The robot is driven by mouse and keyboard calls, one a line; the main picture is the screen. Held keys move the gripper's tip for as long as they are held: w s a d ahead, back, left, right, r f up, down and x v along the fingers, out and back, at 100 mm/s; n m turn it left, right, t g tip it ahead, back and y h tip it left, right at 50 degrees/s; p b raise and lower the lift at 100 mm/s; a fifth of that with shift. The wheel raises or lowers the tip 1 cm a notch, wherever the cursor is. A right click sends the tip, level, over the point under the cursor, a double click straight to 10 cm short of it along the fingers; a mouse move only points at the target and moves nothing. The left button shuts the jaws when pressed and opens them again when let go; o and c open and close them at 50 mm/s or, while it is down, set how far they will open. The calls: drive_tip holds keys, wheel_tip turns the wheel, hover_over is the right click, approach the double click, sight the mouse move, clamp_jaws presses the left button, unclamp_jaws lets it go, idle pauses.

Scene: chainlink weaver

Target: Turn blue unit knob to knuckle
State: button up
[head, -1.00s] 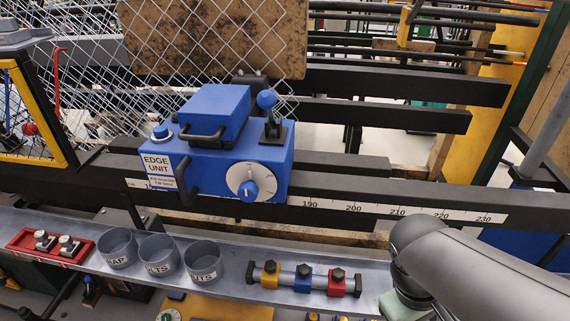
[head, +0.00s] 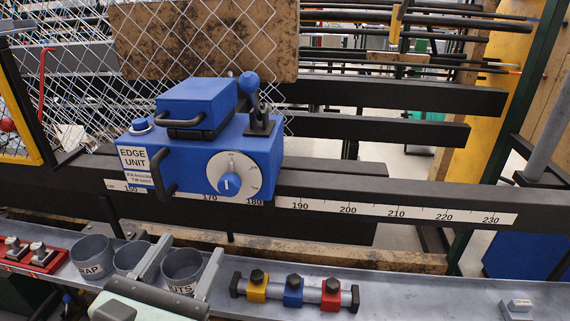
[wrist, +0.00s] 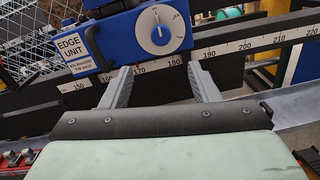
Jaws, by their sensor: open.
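The blue edge unit (head: 190,165) sits on the dark rail with its scale. On its front is a round white dial (head: 232,172) with a blue knob (head: 229,185); the knob's white mark stands about upright. The dial's lettering is too small to read. The wrist view shows the dial (wrist: 161,30) and knob (wrist: 160,36) ahead of and above my fingers. My gripper (head: 180,265) is open and empty, below the unit and left of the knob in the head view. In the wrist view my gripper (wrist: 160,88) has its two fingers wide apart, pointing toward the unit.
Grey cups (head: 93,257) stand in the tray beside my gripper. A bar with yellow, blue and red clamps (head: 293,290) lies right of them. The unit has a black side handle (head: 161,174) and a blue-balled lever (head: 250,84). Chain-link mesh hangs behind.

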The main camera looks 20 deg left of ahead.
sight(227, 190)
drive_tip(key=w, duration=0.5)
drive_tip(key=w+a, duration=0.1)
drive_tip(key=w, duration=0.4)
drive_tip(key=w+a, duration=0.1)
drive_tip(key=w, duration=0.4)
drive_tip(key=shift+w+a, duration=0.1)
drive_tip(key=shift+w, duration=0.1)
drive_tip(key=c, duration=1)
